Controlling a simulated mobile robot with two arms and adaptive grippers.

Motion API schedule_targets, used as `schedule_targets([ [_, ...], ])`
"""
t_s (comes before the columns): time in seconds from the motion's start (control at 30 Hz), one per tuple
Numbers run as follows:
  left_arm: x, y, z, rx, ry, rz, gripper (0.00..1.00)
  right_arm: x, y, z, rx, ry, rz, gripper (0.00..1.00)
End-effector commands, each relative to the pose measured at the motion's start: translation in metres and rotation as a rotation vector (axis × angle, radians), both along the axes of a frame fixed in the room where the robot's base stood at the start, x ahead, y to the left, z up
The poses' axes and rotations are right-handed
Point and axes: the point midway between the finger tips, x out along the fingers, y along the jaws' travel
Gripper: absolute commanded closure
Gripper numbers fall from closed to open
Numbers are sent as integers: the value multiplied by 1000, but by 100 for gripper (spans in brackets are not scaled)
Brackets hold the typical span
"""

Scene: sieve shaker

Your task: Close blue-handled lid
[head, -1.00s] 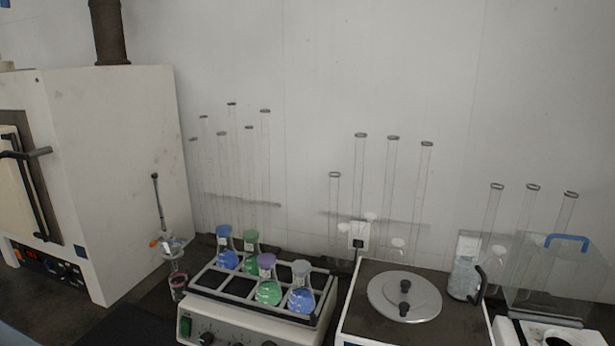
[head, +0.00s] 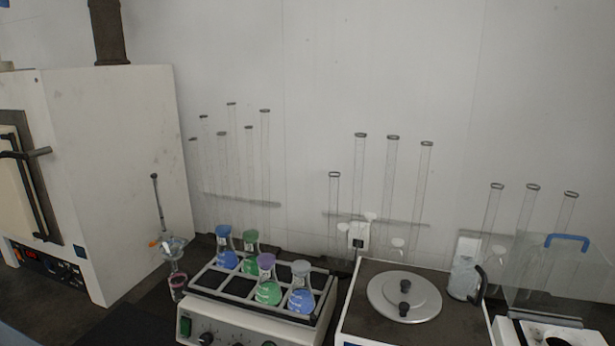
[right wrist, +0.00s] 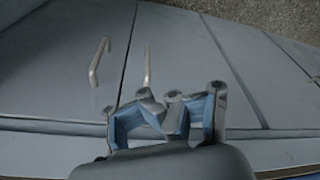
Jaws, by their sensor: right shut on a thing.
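The clear lid (head: 540,275) stands raised at the right edge of the head view. Its blue handle (head: 568,239) is on its top edge. Below it is a white device (head: 535,329) with a dark round opening (head: 558,341), partly cut off by the frame. My right gripper (right wrist: 159,97) shows only in the right wrist view, with its fingertips close together. What lies between them cannot be made out. It is in front of grey cabinet fronts, and the lid is not in that view. My left gripper is not in view.
A kettle-like clear jug (head: 465,278) with a dark handle stands left of the lid. Left of it are a box with a round metal cover (head: 404,296) and a shaker (head: 250,318) holding several flasks. Cabinet handles (right wrist: 98,62) show in the right wrist view.

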Motion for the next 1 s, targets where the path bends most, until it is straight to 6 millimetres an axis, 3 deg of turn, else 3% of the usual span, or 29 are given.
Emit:
schedule_targets([
  [0.03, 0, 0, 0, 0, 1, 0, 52, -4, 0, -25, -2, 17, 2, 100],
  [0.17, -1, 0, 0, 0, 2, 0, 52, -24, -3, -95, -5, 50, 7, 100],
  [0.3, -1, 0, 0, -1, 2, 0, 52, -60, -8, -163, -8, 82, 14, 100],
  [0.5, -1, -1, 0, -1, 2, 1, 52, -130, -20, -235, -15, 127, 24, 100],
  [0.7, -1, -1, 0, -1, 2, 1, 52, -181, -30, -264, -19, 150, 31, 100],
  [0.73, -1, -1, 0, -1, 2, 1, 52, -186, -31, -266, -20, 152, 32, 100],
  [0.77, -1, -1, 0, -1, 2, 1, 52, -190, -32, -267, -20, 154, 33, 79],
  [1.0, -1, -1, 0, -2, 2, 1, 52, -197, -34, -270, -21, 155, 34, 79],
])
